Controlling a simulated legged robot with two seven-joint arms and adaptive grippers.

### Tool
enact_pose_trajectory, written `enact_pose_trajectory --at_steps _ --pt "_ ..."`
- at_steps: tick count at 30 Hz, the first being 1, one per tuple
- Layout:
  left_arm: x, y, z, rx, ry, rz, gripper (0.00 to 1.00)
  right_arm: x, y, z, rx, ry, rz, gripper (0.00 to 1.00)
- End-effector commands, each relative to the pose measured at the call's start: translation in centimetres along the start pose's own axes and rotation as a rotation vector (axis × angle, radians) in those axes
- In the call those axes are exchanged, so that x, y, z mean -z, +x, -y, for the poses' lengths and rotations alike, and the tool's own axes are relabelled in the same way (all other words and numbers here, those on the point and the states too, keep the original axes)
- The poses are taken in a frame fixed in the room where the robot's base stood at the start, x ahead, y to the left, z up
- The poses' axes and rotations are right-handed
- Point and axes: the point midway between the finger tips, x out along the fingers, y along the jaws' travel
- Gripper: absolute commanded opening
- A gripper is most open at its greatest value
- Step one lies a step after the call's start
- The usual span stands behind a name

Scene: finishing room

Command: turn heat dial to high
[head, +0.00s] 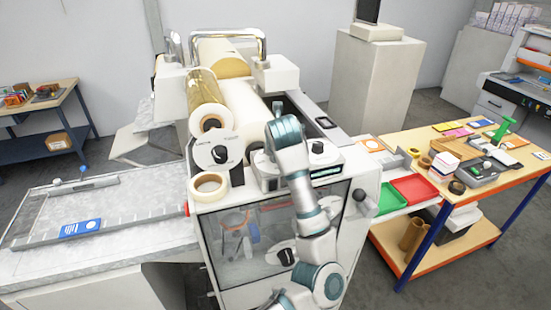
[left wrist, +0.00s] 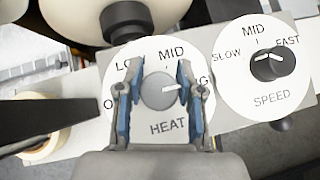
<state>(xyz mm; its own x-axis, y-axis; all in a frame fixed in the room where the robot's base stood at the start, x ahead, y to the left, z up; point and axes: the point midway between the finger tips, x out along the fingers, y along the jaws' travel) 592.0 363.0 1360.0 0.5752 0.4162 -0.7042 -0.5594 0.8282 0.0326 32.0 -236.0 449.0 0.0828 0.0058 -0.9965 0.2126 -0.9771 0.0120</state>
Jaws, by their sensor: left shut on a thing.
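The heat dial has a white face (left wrist: 168,128) marked HEAT, with MID at the top and the low and high labels partly covered. Its round grey knob (left wrist: 158,92) is between the two fingers of my left gripper (left wrist: 159,78), which is shut on it. The white mark on the knob points right and slightly up, towards the partly hidden high label. My right gripper is not in view.
A table (head: 400,235) with red and green trays stands to the right.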

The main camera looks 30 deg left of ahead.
Motion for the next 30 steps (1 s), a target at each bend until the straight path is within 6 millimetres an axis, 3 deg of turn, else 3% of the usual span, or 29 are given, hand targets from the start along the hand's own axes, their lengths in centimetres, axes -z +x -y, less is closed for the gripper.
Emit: enact_pose_trajectory --at_steps 1,12,30 --pt "0.7 0.5 0.2 0.032 0.028 -0.015 0.02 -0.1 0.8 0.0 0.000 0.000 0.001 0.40" --pt "0.5 0.4 0.1 0.190 0.188 -0.007 0.02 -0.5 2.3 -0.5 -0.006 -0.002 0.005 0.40" --pt "0.2 0.3 -0.1 0.240 0.238 -0.003 0.02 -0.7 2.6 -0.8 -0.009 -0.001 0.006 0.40"
